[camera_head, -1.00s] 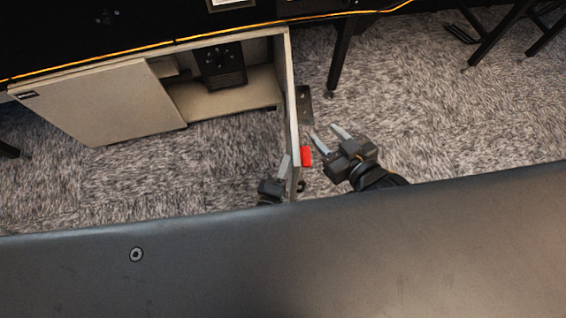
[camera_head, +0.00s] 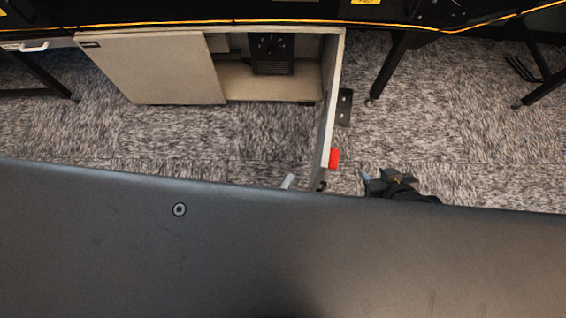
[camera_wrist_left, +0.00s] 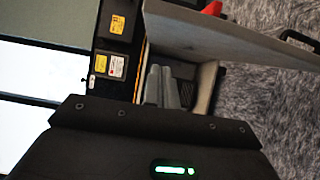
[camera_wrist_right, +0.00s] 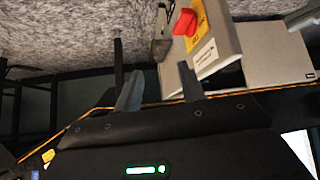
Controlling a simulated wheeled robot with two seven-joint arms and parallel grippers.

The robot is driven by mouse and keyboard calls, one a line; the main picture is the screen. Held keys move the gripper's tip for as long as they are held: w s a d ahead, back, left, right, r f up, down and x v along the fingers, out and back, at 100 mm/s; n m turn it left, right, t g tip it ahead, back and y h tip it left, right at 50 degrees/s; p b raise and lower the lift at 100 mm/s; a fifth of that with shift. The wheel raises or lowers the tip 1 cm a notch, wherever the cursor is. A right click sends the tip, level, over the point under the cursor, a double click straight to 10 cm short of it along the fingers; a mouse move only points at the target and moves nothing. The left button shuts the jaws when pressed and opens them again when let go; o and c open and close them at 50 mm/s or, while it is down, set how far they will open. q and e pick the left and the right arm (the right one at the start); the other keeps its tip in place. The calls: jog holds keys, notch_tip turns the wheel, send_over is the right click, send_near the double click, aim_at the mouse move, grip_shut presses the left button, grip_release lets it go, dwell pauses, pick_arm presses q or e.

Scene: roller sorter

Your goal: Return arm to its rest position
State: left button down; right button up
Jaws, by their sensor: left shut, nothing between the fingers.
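My left gripper (camera_head: 288,181) is mostly hidden behind the dark edge low in the head view; only a grey fingertip shows, left of an upright panel. In the left wrist view its fingers (camera_wrist_left: 162,86) are together with nothing between them. My right gripper (camera_head: 369,176) is to the right of the same panel, its arm mostly hidden by the dark edge. In the right wrist view its two fingers (camera_wrist_right: 158,88) are spread apart and empty.
A beige cabinet (camera_head: 150,68) stands ahead with a black unit (camera_head: 272,55) inside. Its upright panel (camera_head: 328,120), bearing a red knob (camera_head: 334,158), stands between my grippers. Black table legs (camera_head: 393,65) are at the right. Carpet (camera_head: 450,130) is clear right of the panel.

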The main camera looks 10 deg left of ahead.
pick_arm(q)
jog(key=shift+v, duration=1.2)
jog(key=shift+d, duration=0.15)
